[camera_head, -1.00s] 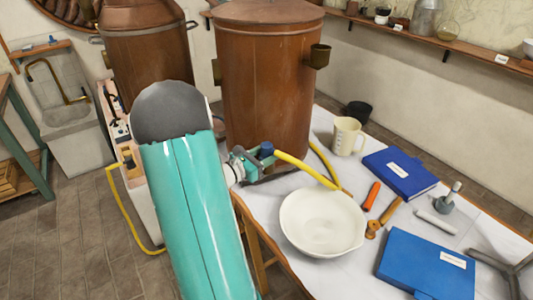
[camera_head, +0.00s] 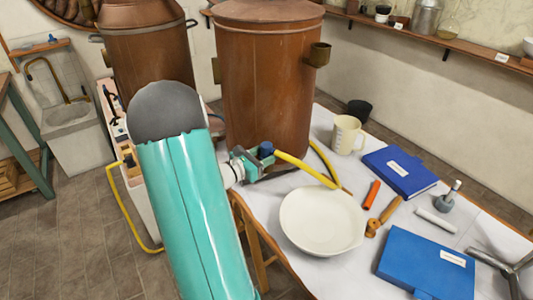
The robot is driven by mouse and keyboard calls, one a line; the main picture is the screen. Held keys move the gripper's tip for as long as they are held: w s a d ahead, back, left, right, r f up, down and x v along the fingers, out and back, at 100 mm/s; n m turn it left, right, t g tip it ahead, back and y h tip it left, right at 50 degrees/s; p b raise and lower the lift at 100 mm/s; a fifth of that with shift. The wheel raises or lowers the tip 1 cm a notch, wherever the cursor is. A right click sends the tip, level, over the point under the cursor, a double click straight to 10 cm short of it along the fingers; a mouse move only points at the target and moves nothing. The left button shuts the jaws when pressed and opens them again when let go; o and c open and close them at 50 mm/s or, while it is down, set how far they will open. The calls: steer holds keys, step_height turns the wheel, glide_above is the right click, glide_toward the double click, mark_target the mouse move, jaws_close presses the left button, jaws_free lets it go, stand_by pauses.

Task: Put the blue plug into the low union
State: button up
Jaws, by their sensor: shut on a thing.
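My gripper (camera_head: 257,166) is at the end of my teal arm, low in front of the large copper vessel (camera_head: 265,90) and above the table's left edge. It is shut on the blue plug (camera_head: 266,149), whose dark blue end shows at the jaws. A yellow hose (camera_head: 305,169) runs from the plug down to the right, behind the white bowl. The jaws hide part of the plug. I cannot make out the low union; the vessel's lower left side is partly hidden by my arm and gripper.
The white bowl (camera_head: 322,221) stands close right of my gripper. A second copper vessel (camera_head: 148,55) stands behind my arm. Brass cups stick out from the large vessel's upper sides.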

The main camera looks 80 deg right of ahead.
steer(key=shift+f, duration=0.2)
stand_by(0.6)
steer(key=o, duration=1.1)
steer(key=v, duration=1.3)
steer(key=shift+w+a, duration=0.25)
steer(key=shift+a, duration=0.1)
steer(key=shift+a+r, duration=0.1)
